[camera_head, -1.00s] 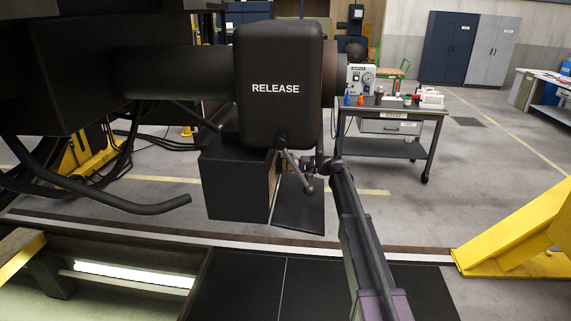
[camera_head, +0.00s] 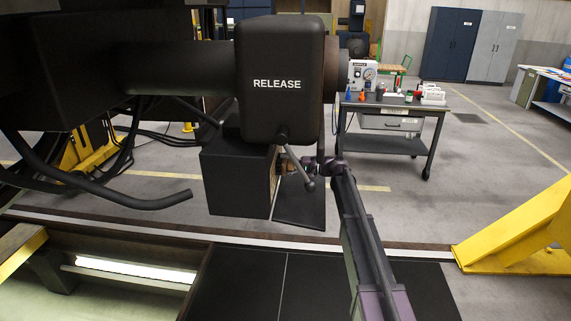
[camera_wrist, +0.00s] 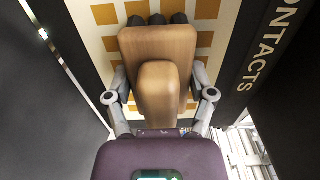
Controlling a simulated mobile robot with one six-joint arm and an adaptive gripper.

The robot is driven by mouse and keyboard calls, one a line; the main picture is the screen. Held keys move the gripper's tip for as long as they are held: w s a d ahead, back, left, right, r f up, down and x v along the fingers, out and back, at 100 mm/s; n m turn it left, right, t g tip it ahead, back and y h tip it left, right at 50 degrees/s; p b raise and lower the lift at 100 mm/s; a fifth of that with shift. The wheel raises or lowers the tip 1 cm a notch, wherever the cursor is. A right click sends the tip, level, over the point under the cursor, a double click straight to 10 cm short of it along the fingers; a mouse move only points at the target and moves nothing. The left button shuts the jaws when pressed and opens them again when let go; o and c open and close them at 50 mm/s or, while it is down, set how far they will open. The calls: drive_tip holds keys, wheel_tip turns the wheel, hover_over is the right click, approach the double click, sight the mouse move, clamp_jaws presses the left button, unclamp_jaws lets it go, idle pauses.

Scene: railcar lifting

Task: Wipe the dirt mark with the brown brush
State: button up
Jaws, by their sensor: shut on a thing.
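The brown brush (camera_wrist: 158,85) has a wooden back and handle, with dark bristles at the top of the wrist view. My gripper (camera_wrist: 160,98) is shut on it, one finger at each side of the handle. The bristle end is over a cream panel (camera_wrist: 112,42) with rows of gold squares; whether it touches cannot be told. No dirt mark is distinguishable; the brush covers the panel's middle. In the head view, my gripper (camera_head: 296,166) is small and partly hidden by a lever, beside the open right side of a black box (camera_head: 236,180).
A black unit marked RELEASE (camera_head: 277,60) hangs above the box, its lever (camera_head: 300,168) close to my wrist. Dark walls flank the panel, the right one marked CONTACTS (camera_wrist: 268,45). A tool cart (camera_head: 390,146) stands behind; a yellow frame (camera_head: 520,235) stands at right.

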sight(286, 170)
idle(0.3)
drive_tip(key=shift+s+a, duration=0.15)
drive_tip(key=shift+s, duration=1.6)
drive_tip(key=shift+s, duration=1.8)
drive_tip(key=shift+s, duration=0.15)
drive_tip(key=shift+s+a, duration=0.1)
drive_tip(key=shift+s, duration=1.45)
drive_tip(key=d, duration=0.6)
